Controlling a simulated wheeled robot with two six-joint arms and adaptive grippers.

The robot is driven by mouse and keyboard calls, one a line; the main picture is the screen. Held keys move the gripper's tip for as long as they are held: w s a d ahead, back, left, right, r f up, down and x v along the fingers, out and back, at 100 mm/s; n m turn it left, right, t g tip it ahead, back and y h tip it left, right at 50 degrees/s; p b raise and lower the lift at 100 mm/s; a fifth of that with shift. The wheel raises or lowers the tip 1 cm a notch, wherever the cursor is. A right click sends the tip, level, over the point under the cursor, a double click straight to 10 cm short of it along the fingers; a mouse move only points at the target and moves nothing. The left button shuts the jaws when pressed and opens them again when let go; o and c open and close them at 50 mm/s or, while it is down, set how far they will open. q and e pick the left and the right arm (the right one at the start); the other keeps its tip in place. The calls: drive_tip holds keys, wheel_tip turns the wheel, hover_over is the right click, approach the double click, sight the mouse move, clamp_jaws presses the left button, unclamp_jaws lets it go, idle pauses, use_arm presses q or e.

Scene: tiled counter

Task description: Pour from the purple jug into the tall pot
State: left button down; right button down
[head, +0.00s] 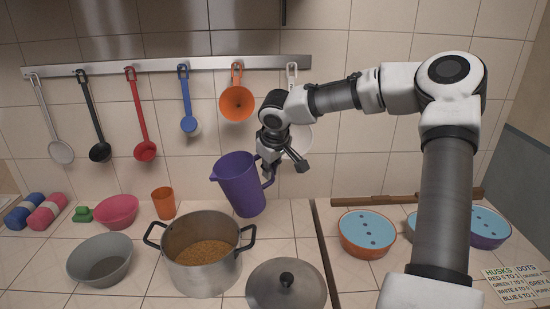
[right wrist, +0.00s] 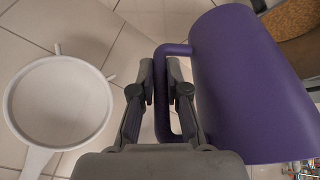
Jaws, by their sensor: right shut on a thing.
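The purple jug (head: 239,184) is held in the air just behind and to the right of the tall pot, tilted slightly, with its spout to the left. My right gripper (head: 277,170) is shut on the jug's handle; the right wrist view shows the fingers (right wrist: 168,95) around the handle beside the jug body (right wrist: 250,85). The jug's contents are hidden. The tall pot (head: 203,279) is a grey metal pot with two black handles, standing open on the counter with a tan-brown grainy fill inside. My left gripper is not in view.
A pot lid (head: 262,291) lies right of the pot. A grey bowl (head: 100,270), pink bowl (head: 117,211) and orange cup (head: 163,204) stand left. Ladles hang on a wall rail (head: 150,69). Blue-topped bowls, including an orange one (head: 365,252), stand right beyond a dark divider (head: 328,260).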

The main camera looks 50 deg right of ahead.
drive_tip(key=shift+w+a+r+h+p, duration=0.15)
drive_tip(key=shift+w+a+r+h, duration=0.1)
drive_tip(key=shift+a+r, duration=0.2)
drive_tip(key=shift+w+a+r+h+p, duration=0.15)
drive_tip(key=shift+a+r+h, duration=0.15)
drive_tip(key=shift+a, duration=0.25)
drive_tip(key=shift+r+n+g+h+p, duration=0.4)
drive_tip(key=shift+r+g+h, duration=0.15)
drive_tip(key=shift+h, duration=0.5)
drive_tip(key=h, duration=0.1)
drive_tip(key=a+f+h+b, duration=0.1)
drive_tip(key=shift+n+g+h, duration=0.25)
drive_tip(key=shift+n+h, duration=0.05)
drive_tip(key=shift+w+a+r+h, duration=0.1)
drive_tip(key=shift+w+a+h, duration=0.1)
drive_tip(key=shift+h, duration=0.1)
drive_tip(key=shift+w, duration=0.1)
drive_tip(key=shift+s+d, duration=0.25)
drive_tip(key=shift+d, duration=0.05)
drive_tip(key=shift+w+a+b, duration=0.15)
drive_tip(key=shift+a+b, duration=0.05)
drive_tip(key=shift+b, duration=0.1)
drive_tip(key=shift+f, duration=0.2)
drive_tip(key=shift+b, duration=0.45)
